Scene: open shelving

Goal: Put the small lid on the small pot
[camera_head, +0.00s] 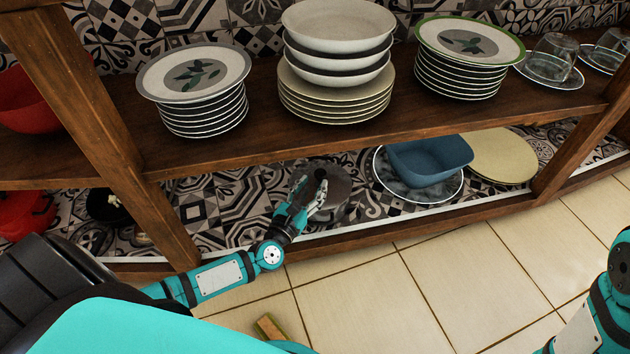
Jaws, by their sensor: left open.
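A grey, metal-looking round thing (340,188) sits on the lower shelf near the middle, with a dark knob-like spot on it. It looks like the small pot with its lid, but I cannot tell pot and lid apart. My left gripper (310,192) is open at the near left side of it, its fingers overlapping it in the picture. I cannot tell whether they touch it. The gripper hides part of it. On the right, part of my right arm shows, but its gripper is out of view.
The upper wooden shelf (270,140) overhangs the left gripper, carrying stacked plates (205,118), bowls (338,55) and glasses (553,55). A blue bowl (430,158) stands right of the pot. A wooden post (120,150) stands left. The tiled floor (420,280) in front is mostly clear.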

